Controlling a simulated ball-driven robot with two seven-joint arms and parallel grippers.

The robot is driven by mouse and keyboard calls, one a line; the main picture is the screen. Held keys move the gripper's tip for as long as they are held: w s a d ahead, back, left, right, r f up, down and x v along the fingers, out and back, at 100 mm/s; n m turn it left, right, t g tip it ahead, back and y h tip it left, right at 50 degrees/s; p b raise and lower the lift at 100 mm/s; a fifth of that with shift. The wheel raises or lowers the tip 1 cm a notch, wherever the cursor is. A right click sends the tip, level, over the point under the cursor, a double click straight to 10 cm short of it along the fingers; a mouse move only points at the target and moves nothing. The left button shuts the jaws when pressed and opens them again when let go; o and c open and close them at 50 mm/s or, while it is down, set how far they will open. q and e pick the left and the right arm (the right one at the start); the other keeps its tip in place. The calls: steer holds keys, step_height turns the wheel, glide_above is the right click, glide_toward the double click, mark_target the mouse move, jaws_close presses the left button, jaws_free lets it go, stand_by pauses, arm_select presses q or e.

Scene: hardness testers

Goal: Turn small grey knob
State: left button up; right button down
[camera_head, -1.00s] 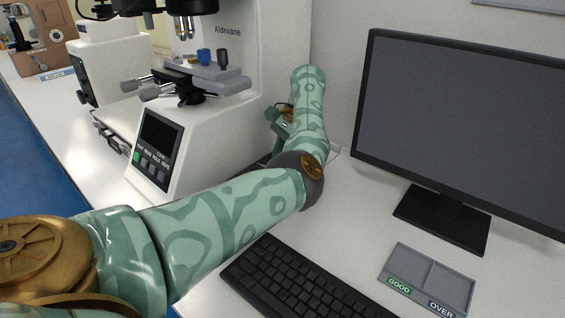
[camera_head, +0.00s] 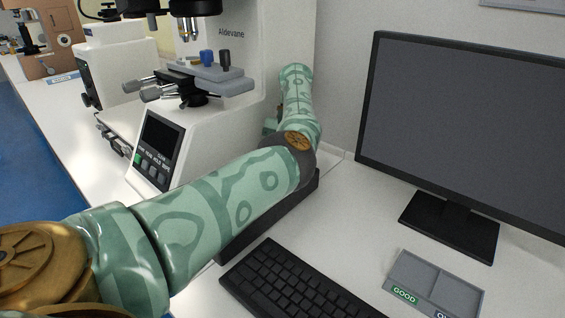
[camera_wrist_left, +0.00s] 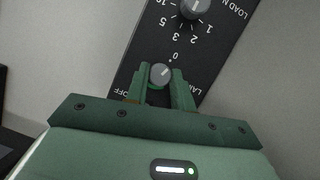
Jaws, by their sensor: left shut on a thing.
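The small grey knob (camera_wrist_left: 160,74) sits on a black panel (camera_wrist_left: 190,48) in the left wrist view, near a "0" mark and lettering ending in "OFF". My left gripper (camera_wrist_left: 162,84) has its two green fingers on either side of the knob and is shut on it. In the head view my left arm reaches to the right side of the white Aldevane tester (camera_head: 215,125), and its gripper and the knob are hidden behind the arm and the machine. My right gripper is in neither view.
A larger grey knob (camera_wrist_left: 195,7) with a numbered dial sits above on the same panel. A monitor (camera_head: 465,130), a keyboard (camera_head: 295,285) and a GOOD/OVER tray (camera_head: 436,280) stand right of the arm. White table is bare between them.

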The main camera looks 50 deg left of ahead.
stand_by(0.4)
arm_select(q)
steer(key=o, duration=1)
steer(key=shift+w, duration=0.1)
steer(key=shift+w+a+r, duration=0.1)
steer(key=shift+w+r, duration=0.05)
steer(key=shift+r, duration=0.3)
steer(key=v, duration=0.4)
steer(key=shift+w+r+b, duration=0.1)
steer(key=shift+b, duration=0.3)
steer(key=shift+a+b, duration=0.1)
steer(key=shift+b, duration=0.5)
steer(key=shift+w+r+b, duration=0.35)
steer(key=shift+b, duration=0.2)
steer(key=shift+a+r, duration=0.1)
steer(key=shift+r, duration=0.6)
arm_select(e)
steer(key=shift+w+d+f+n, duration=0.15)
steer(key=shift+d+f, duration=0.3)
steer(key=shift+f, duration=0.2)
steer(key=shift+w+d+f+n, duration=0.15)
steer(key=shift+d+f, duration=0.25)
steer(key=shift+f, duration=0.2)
arm_select(q)
steer(key=shift+f, duration=0.1)
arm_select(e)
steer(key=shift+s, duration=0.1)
